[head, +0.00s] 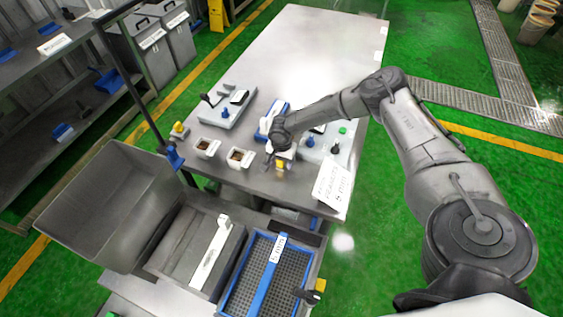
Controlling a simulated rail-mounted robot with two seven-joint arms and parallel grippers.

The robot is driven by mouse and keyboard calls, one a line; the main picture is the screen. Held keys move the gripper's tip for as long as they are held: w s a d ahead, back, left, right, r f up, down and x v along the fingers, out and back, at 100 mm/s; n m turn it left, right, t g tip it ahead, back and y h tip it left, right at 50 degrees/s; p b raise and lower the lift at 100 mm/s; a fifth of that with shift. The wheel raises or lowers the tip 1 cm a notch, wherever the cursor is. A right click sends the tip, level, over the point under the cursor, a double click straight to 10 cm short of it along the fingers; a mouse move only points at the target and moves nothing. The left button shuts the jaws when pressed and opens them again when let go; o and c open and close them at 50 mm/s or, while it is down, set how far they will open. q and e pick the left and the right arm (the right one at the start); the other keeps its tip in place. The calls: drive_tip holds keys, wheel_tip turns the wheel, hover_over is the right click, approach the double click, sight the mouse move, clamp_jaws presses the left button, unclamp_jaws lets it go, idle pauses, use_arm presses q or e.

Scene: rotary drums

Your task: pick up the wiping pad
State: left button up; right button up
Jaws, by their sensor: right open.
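My right arm comes in from the right and reaches over the grey table (325,45). My right gripper (270,158) is open, pointing down near the table's front part. A small yellow piece (281,165) is right beside its fingertips; at this size I cannot tell for sure whether it is the wiping pad. The gripper appears not to hold anything. A blue tray (282,106) lies just behind the gripper and is partly hidden by my arm. My left gripper is not in view.
Two white containers with brown contents (240,158) stand left of the gripper. A grey lever device (228,105) stands behind them. A white sign (332,186) and a button box (328,143) stand to the right. A blue-framed grate (238,287) and a grey bin (115,200) are in front. The table's far part is clear.

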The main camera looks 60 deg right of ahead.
drive_tip(key=shift+f, duration=0.3)
drive_tip(key=c, duration=1)
